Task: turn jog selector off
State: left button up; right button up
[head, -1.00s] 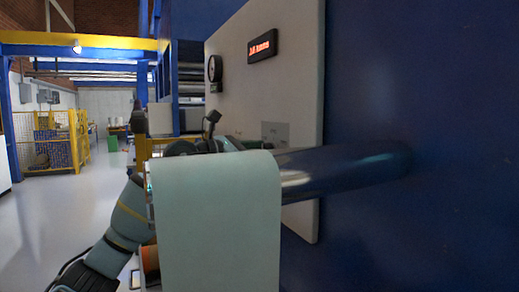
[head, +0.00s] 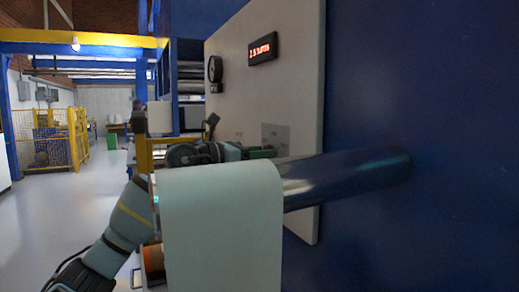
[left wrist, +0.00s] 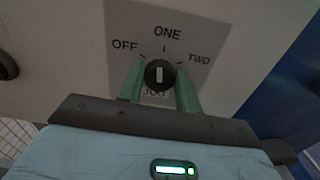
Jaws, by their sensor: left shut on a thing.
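The jog selector is a round dark knob (left wrist: 160,75) with a white bar. It sits on a grey plate (left wrist: 215,38) marked OFF at the left, ONE at the top, TWO at the right and JOG below. The bar stands about upright, towards ONE. My left gripper (left wrist: 159,80) has its green fingers on both sides of the knob and is shut on it. In the head view, the plate (head: 282,132) is on the pale panel, and my left gripper (head: 264,153) reaches its lower part. The knob is hidden there. My right gripper is not in view.
The panel (head: 290,75) carries a gauge (head: 215,69) and a red-lit display (head: 262,48). Open floor lies at left.

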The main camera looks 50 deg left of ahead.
pick_arm(q)
jog(key=n+p, duration=0.4)
jog(key=n, duration=0.1)
jog(key=n+p, duration=0.4)
jog(key=shift+a+r+n, duration=0.1)
jog(key=shift+r+n, duration=0.1)
jog(key=shift+n, duration=0.2)
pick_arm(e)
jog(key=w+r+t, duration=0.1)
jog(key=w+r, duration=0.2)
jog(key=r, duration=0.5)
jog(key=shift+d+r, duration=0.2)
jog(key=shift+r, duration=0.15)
pick_arm(q)
jog(key=shift+f, duration=0.15)
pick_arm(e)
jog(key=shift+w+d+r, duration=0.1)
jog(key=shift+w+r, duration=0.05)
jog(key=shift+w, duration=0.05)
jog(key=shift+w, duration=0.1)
pick_arm(q)
jog(key=o, duration=1)
jog(key=shift+c, duration=0.2)
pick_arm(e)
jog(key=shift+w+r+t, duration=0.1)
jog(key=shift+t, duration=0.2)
